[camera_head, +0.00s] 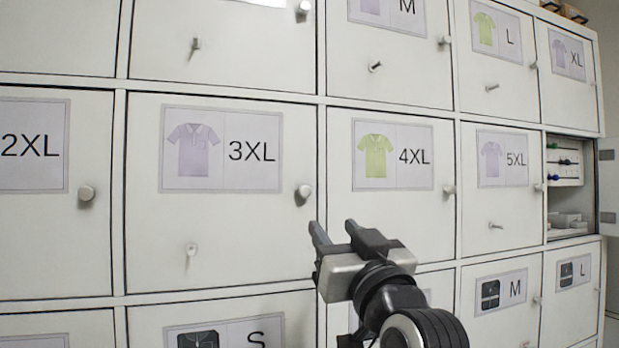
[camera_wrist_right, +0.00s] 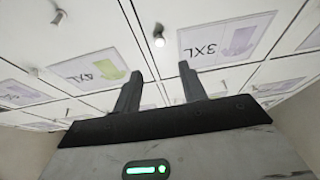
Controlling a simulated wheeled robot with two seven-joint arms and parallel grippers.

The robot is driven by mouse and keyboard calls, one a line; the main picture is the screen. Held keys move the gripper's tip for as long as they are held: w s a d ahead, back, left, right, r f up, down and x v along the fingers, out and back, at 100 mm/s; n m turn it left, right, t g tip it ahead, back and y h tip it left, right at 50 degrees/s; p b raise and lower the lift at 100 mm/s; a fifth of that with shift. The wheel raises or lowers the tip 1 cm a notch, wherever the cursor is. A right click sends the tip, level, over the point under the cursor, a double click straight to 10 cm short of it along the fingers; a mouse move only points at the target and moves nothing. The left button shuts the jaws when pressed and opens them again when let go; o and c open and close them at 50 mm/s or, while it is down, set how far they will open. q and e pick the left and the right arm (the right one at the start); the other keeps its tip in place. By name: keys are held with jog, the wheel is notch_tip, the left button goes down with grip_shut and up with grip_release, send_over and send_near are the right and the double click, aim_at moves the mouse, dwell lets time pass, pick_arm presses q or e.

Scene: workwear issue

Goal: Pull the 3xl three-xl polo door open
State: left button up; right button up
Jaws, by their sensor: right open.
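The 3XL polo door (camera_head: 250,240) is a white locker door with a purple polo and "3XL" on its label (camera_head: 221,150). It is shut, flush with its neighbours. My right gripper (camera_head: 335,228) is open and empty, below and right of the knob in the head view. In the right wrist view, which is upside down, the 3XL label (camera_wrist_right: 228,40) and knob (camera_wrist_right: 159,38) show beyond the two spread fingers (camera_wrist_right: 159,82). My left gripper is not in view.
The 4XL door (camera_head: 430,220) is to the right, with the 2XL door (camera_head: 50,235) to the left, both shut with their own knobs. An open compartment (camera_head: 570,205) with small items is at the far right, its door (camera_head: 608,180) swung out.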

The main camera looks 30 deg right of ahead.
aim_at(306, 193)
jog(key=p+x, duration=0.1)
jog(key=x, duration=1.1)
jog(key=shift+w+d+r, duration=0.1)
jog(key=shift+w, duration=0.15)
grip_shut()
